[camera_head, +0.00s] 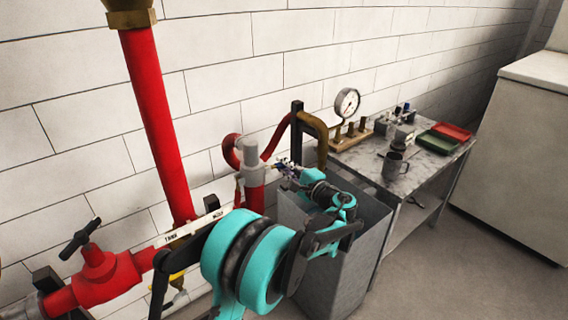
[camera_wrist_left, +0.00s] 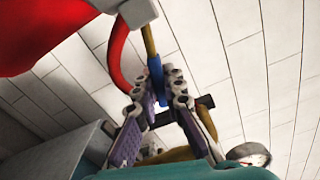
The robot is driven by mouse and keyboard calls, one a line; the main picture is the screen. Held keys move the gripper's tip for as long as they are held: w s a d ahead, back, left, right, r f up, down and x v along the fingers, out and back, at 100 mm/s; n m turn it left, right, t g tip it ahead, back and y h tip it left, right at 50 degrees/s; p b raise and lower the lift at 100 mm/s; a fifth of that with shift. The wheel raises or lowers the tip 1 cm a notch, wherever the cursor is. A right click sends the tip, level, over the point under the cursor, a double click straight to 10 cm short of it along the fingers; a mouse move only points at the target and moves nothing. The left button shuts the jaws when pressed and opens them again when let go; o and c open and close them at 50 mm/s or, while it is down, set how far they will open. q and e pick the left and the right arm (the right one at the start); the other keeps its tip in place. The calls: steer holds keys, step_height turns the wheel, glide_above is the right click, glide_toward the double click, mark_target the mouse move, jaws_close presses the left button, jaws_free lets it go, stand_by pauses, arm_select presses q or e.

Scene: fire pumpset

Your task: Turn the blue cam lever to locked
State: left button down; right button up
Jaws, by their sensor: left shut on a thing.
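The blue cam lever (camera_wrist_left: 155,78) shows in the left wrist view as a short blue bar at the end of a brass-coloured rod (camera_wrist_left: 148,38), below a grey fitting (camera_wrist_left: 138,12). My left gripper (camera_wrist_left: 160,100) is shut on the blue lever, with its fingertips on both sides of it. In the head view my left gripper (camera_head: 283,166) is just right of the red pipe with the grey coupling (camera_head: 250,152); the lever cannot be made out there. My right gripper is not in view.
A tall grey box (camera_head: 345,262) stands below my left arm. A red hose (camera_head: 274,136) curves behind the coupling to a dark post (camera_head: 296,130). A red valve (camera_head: 97,275) is at lower left. The bench (camera_head: 368,157) at right bears a gauge (camera_head: 347,102), a mug (camera_head: 394,167) and trays.

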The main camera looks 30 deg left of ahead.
arm_select(q)
steer(key=s+a+f+m+b, duration=0.1)
steer(key=s+f+m, duration=0.3)
steer(key=m, duration=0.7)
steer(key=shift+s+a+f+m+b, duration=0.15)
steer(key=shift+a+f+m+b, duration=0.2)
steer(key=shift+f+m+b, duration=0.1)
steer(key=c, duration=1.6)
jaws_free()
